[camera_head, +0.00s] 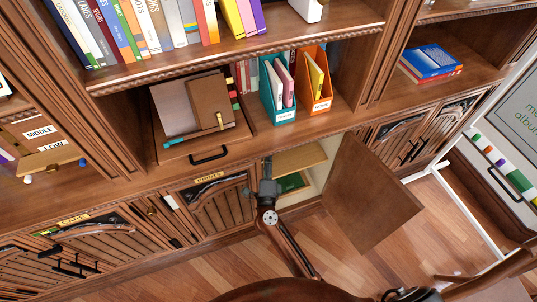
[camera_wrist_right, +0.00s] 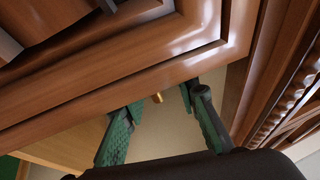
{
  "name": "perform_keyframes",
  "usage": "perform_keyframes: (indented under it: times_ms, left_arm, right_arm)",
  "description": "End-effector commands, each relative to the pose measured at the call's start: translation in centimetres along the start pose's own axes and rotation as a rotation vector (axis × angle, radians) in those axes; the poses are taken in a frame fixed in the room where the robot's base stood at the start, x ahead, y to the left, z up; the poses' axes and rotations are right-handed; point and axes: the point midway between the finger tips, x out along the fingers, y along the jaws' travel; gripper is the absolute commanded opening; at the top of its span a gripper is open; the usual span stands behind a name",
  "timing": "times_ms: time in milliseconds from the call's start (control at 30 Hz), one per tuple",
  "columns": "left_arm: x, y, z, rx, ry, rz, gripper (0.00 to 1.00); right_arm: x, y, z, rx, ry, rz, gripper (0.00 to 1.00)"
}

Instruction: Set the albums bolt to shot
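My right gripper (camera_head: 267,188) is at the left edge of an open cabinet bay, beside the door labelled PRINTS (camera_head: 215,197). In the right wrist view its two green-padded fingers (camera_wrist_right: 158,97) stand apart. A small brass piece (camera_wrist_right: 157,98) shows between and beyond the fingertips, just under the wooden door frame (camera_wrist_right: 140,62). It may be the bolt, but most of it is hidden, and I cannot tell its setting or any contact. The open cabinet door (camera_head: 368,193) stands swung out to the right. I cannot see a label reading albums. My left gripper is not recognisable in view.
Inside the bay are a pale wooden shelf (camera_head: 300,158) and a green item (camera_head: 291,182). Above stand a teal file box (camera_head: 278,88), an orange one (camera_head: 315,82) and a drawer (camera_head: 207,152). A white stand (camera_head: 462,215) is at the right. Wooden floor lies in front.

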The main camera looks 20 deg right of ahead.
Motion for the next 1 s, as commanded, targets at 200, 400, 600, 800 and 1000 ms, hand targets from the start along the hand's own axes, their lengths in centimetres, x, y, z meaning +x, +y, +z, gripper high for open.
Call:
perform_keyframes:
  times_ms: [200, 400, 600, 800, 1000]
  left_arm:
    - [0.0, 0.0, 0.1, 0.000, -0.002, 0.000, 0.00]
    - [0.0, 0.0, 0.1, 0.000, -0.002, 0.000, 0.00]
    - [0.0, 0.0, 0.1, 0.000, -0.002, 0.000, 0.00]
    - [0.0, 0.0, 0.1, 0.000, -0.002, 0.000, 0.00]
    - [0.0, 0.0, 0.1, 0.000, -0.001, 0.000, 0.00]
  right_arm:
    - [-0.1, 0.2, -0.1, -0.001, 0.001, 0.004, 0.28]
    - [-2.2, 0.4, -0.1, 0.000, 0.001, 0.007, 0.28]
    - [-5.5, 0.2, -0.1, -0.001, 0.001, 0.005, 0.28]
    - [-7.3, 0.2, 0.0, -0.001, 0.001, 0.003, 0.28]
    - [-7.6, 0.1, 0.0, 0.000, 0.001, 0.002, 0.28]
